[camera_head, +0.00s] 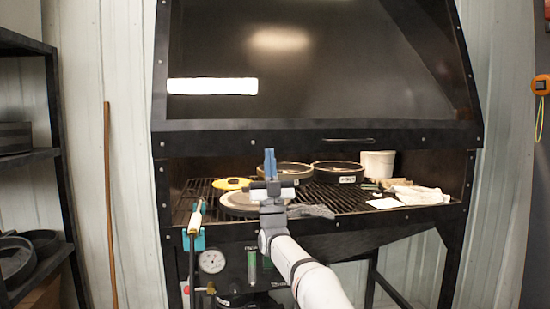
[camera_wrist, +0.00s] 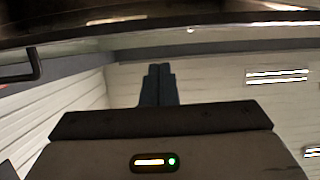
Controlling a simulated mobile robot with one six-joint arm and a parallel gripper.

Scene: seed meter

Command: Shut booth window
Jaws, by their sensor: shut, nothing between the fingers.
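The booth window (camera_head: 330,60) is a large dark pane in a black frame on the front of a black booth. It is raised, with an open gap below its bottom rail (camera_head: 230,139). A thin black handle (camera_head: 348,140) sits on that rail, right of centre. My gripper (camera_head: 270,163) has blue fingers pointing up, in front of the opening, just under the rail and left of the handle. In the wrist view my fingers (camera_wrist: 158,85) are together and empty. A dark bar crosses the top there, with a black hooked piece (camera_wrist: 36,66) at the left that looks like the handle.
Inside the booth, round dark-rimmed trays (camera_head: 340,172), a yellow ring (camera_head: 231,184), a white tub (camera_head: 377,164) and white cloths (camera_head: 418,195) rest on a grate. A gauge (camera_head: 212,260) is below. A shelf rack (camera_head: 30,160) and wooden pole (camera_head: 109,200) stand left.

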